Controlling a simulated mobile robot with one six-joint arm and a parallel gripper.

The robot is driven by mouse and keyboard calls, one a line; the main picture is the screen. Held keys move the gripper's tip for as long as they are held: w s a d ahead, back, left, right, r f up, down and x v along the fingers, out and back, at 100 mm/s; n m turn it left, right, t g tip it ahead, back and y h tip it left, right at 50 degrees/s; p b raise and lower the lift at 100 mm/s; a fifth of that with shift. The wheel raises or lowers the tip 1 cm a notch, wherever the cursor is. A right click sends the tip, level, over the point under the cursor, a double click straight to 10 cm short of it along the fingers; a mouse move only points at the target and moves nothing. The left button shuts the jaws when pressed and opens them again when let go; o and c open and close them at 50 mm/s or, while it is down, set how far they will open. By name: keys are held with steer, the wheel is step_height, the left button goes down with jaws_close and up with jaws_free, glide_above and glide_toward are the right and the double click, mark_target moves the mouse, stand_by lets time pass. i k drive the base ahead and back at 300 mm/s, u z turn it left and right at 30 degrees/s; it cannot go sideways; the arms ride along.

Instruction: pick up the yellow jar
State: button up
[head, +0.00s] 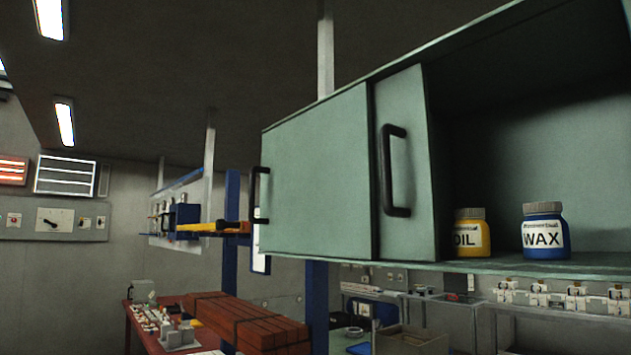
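The yellow jar (471,235) stands upright on the floor of the green wall cabinet (320,175). It has a tan lid and a white label of which "OIL" shows. Its left edge is hidden behind the sliding door (410,240). A blue jar (545,234) labelled "WAX" stands upright to its right, with a gap between them. My gripper is not in view.
The cabinet's right side is open, with bare floor beyond the blue jar. Two black handles (396,170) stick out from the doors. A red workbench (150,325) with wooden beams (245,318) stands below left.

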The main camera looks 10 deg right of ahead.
mark_target(471, 235)
steer(key=z, duration=1.05)
steer(key=k, duration=0.65)
steer(key=u, duration=0.15)
steer(key=i, duration=0.5)
steer(key=u, duration=0.05)
